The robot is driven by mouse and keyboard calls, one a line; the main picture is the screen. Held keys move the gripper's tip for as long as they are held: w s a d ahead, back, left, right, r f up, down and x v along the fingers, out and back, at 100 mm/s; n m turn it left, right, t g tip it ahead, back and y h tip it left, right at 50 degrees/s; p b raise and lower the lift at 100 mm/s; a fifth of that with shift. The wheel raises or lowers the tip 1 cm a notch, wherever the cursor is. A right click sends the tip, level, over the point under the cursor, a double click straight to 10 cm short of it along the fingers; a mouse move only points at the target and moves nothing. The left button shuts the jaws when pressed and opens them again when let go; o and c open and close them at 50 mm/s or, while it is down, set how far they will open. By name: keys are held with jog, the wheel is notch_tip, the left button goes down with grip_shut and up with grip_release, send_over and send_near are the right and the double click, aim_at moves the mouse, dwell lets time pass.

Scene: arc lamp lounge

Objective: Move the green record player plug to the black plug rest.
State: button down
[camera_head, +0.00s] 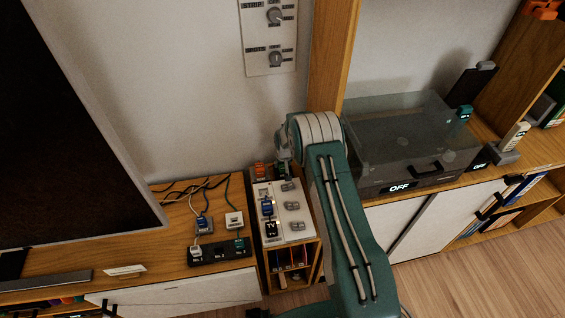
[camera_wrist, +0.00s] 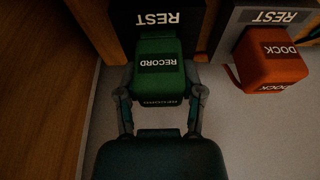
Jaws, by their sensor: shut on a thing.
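The green record player plug (camera_wrist: 160,62), labelled RECORD, is between the two fingers of my gripper (camera_wrist: 160,80) in the wrist view. My gripper is shut on it. The black plug rest (camera_wrist: 155,20), labelled REST, is directly behind the plug's far end and partly hidden by it. I cannot tell whether the plug touches the rest. In the head view the green plug (camera_head: 284,171) shows small below my gripper (camera_head: 284,160), at the back of the white switch panel.
An orange plug (camera_wrist: 270,58), labelled DOCK, stands close right of the green plug by another rest (camera_wrist: 255,17). A wooden edge (camera_wrist: 45,70) runs along the left. The white panel (camera_head: 286,222) carries several switches. A record player (camera_head: 415,150) stands at right.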

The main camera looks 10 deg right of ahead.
jog(key=shift+f, duration=0.25)
jog(key=shift+c, duration=0.7)
grip_release()
jog(key=v, duration=1.1)
jog(key=shift+r, duration=0.35)
jog(key=shift+s, duration=0.1)
